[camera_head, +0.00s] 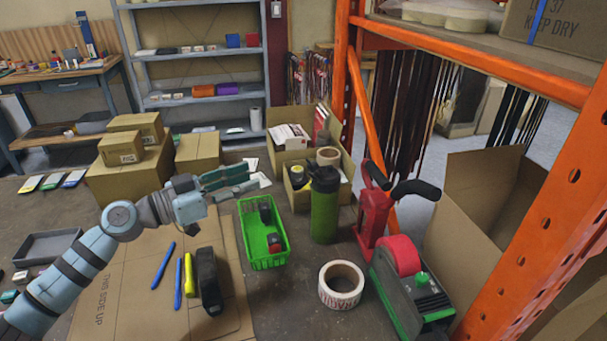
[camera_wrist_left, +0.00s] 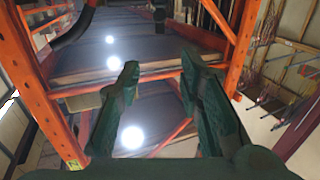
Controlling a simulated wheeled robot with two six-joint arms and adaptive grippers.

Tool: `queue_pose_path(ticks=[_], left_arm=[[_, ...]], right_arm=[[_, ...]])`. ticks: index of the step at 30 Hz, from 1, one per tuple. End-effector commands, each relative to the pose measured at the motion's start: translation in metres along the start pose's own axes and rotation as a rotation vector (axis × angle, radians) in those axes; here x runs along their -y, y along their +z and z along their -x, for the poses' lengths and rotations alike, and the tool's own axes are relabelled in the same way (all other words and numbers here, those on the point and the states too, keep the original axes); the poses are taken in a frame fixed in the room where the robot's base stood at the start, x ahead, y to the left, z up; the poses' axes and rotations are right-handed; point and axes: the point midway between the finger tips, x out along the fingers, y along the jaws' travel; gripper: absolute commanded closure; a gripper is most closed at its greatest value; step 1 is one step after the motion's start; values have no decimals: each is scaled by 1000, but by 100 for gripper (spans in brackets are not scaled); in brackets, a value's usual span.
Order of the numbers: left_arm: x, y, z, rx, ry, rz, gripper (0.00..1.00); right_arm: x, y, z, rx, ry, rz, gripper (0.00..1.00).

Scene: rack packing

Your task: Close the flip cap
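A green bottle (camera_head: 324,212) with a black top (camera_head: 325,178) stands upright on the table, right of the green basket. Whether the flip cap on it is raised or down is too small to tell. My left gripper (camera_head: 252,175) is open and empty, with its two dark green fingers apart. It is left of the bottle at about the height of its top, above the far end of the basket, and points right. In the left wrist view the open fingers (camera_wrist_left: 160,65) have nothing between them, and the bottle does not show. My right gripper is not in view.
The green basket (camera_head: 262,259) holds small dark and red items. A tape roll (camera_head: 341,299) and a red tape dispenser (camera_head: 373,215) stand near the bottle. An open carton (camera_head: 330,190) is behind it. An orange rack post (camera_head: 560,220) rises at right. Pens lie on flat cardboard (camera_head: 125,270).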

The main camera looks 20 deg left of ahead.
Motion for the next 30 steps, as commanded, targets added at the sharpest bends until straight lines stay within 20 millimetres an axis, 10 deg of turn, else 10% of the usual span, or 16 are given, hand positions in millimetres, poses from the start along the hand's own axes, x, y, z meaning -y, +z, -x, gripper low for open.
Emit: queue_pose_path(ticks=[8,21,30], left_arm=[[0,2,-16,-9,1,-2,67],[-2,3,-121,-4,6,3,67],[-2,6,-147,0,5,0,67]], right_arm=[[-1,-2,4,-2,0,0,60],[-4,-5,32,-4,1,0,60],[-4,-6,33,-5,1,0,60]])
